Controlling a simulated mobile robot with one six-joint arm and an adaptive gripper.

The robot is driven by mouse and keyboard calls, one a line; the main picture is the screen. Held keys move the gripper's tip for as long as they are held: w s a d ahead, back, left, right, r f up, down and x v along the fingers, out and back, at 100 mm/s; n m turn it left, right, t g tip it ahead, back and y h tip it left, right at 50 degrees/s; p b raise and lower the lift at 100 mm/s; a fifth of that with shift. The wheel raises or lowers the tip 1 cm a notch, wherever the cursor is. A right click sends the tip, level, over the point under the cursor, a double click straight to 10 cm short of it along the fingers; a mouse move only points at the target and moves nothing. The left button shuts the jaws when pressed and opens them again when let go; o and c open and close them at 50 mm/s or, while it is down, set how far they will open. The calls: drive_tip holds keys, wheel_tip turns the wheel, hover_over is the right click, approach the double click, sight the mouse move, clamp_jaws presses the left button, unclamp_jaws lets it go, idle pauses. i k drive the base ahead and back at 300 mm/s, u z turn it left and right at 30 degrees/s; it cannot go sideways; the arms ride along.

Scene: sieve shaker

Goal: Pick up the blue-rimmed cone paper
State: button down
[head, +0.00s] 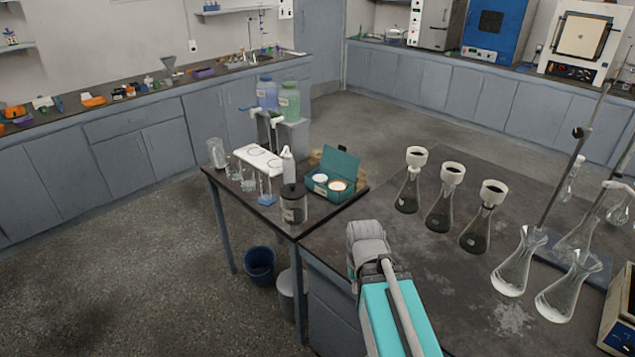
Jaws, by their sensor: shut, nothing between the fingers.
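An open teal box (346,163) with its lid raised stands on the side table. Two round white papers sit in it. The left one (320,178) seems to be the blue-rimmed cone paper, though its rim is too small to read surely against the teal box. The right paper (338,185) has an orange rim. My arm, with a teal link and a grey joint, reaches up from the bottom of the head view and ends short of the box. My gripper's fingers do not show.
A dark lidded jar (294,205) stands in front of the box, and a white bottle (288,166) and glassware stand left of it. Flasks with white funnels (416,158) stand on the dark bench (400,245) to the right. A blue bin (260,264) is on the floor.

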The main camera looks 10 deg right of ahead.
sight(320, 177)
drive_tip(key=k, duration=1.3)
drive_tip(key=u, duration=0.25)
drive_tip(key=i, duration=0.45)
drive_tip(key=u, duration=0.85)
drive_tip(key=i, duration=1.25)
drive_tip(key=z, duration=0.65)
drive_tip(key=i, duration=0.4)
drive_tip(key=z, duration=0.45)
